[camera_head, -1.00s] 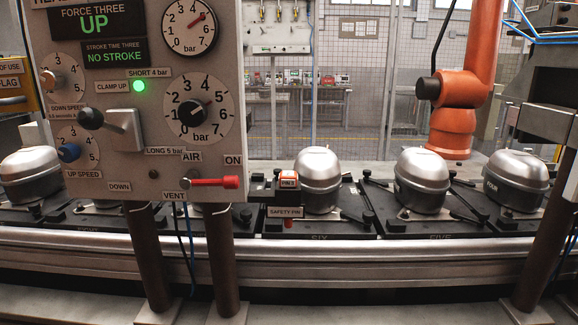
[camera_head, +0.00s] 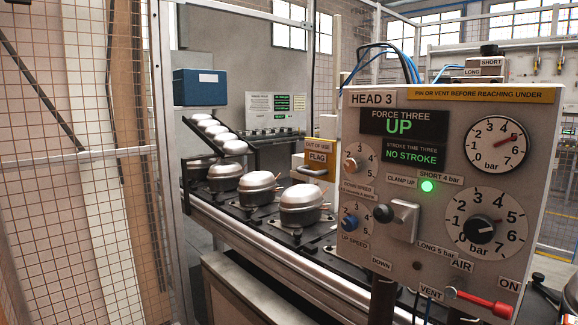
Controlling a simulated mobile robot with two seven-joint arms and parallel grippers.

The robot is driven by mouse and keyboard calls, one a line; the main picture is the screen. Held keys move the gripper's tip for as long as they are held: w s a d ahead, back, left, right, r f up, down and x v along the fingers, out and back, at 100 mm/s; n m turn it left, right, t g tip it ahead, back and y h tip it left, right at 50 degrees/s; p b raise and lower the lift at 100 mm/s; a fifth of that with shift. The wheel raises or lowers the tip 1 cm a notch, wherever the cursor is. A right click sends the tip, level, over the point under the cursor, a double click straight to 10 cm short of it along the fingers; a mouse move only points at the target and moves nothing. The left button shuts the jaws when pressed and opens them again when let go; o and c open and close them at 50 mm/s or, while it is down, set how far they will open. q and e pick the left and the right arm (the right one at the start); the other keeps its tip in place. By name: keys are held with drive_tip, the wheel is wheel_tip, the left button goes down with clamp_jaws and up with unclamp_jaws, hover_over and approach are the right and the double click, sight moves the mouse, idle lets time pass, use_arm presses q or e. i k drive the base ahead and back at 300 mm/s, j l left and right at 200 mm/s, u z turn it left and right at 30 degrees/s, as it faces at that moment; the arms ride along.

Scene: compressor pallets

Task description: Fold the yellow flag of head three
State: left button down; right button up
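The yellow flag (camera_head: 318,158) stands just left of the head 3 panel (camera_head: 440,180), past its edge. It carries the words "OUT OF USE" and "FLAG", and a pale handle-like bar shows at its lower part. Its right side meets the panel edge in the picture, so I cannot tell how it is fixed. The panel reads "FORCE THREE UP" and "NO STROKE", with a green clamp-up light lit. Neither of my grippers is in view.
Silver compressors (camera_head: 303,204) stand on pallets along a conveyor (camera_head: 245,242) running back to the left. A wire mesh fence (camera_head: 85,170) fills the left side. A red-handled air valve (camera_head: 485,304) sticks out at the panel's lower right. A blue box (camera_head: 199,87) hangs behind.

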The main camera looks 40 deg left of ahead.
sight(320, 154)
drive_tip(key=u, duration=0.95)
